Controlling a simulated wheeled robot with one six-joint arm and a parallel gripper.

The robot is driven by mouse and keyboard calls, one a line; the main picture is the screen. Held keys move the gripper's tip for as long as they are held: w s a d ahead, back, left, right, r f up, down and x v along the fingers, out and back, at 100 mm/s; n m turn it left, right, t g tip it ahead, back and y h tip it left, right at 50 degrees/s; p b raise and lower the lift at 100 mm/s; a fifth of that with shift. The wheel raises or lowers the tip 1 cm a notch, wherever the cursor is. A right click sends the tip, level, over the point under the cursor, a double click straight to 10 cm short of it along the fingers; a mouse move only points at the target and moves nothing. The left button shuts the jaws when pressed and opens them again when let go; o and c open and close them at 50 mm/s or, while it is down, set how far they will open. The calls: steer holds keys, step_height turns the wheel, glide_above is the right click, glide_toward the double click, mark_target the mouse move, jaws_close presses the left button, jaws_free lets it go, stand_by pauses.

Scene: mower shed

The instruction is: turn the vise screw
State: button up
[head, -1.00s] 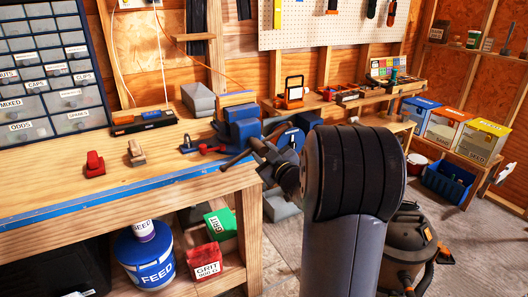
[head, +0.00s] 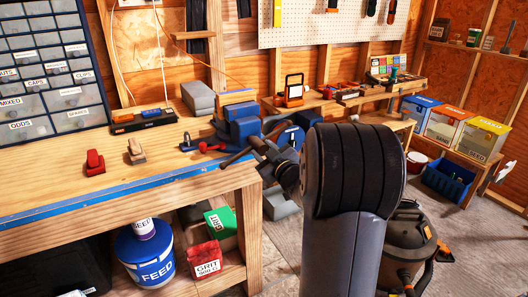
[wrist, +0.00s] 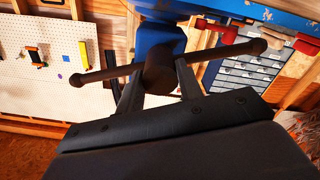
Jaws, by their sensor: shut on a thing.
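The blue vise (head: 238,122) is mounted at the right end of the workbench, and its blue body also shows at the top of the wrist view (wrist: 158,38). Its dark screw head (wrist: 160,74) faces my wrist camera. A dark handle bar (wrist: 105,75) with knobbed ends passes through the head, tilted, its right end higher in the wrist view. My gripper (wrist: 158,84) is shut on the screw head, one finger on each side. In the head view my gripper (head: 264,152) is at the vise's front, partly hidden by my arm.
The workbench (head: 120,168) carries a red clamp-like item (head: 95,162), a tan block (head: 136,151) and a black tray (head: 143,121). A shop vacuum (head: 405,250) stands at right.

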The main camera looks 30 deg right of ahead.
steer(key=shift+s+f, duration=0.1)
steer(key=shift+f, duration=0.2)
steer(key=o, duration=1)
steer(key=shift+r, duration=0.25)
steer(key=s, duration=1)
steer(key=shift+s+d+b, duration=0.15)
steer(key=shift+s+b, duration=0.15)
steer(key=shift+s, duration=0.1)
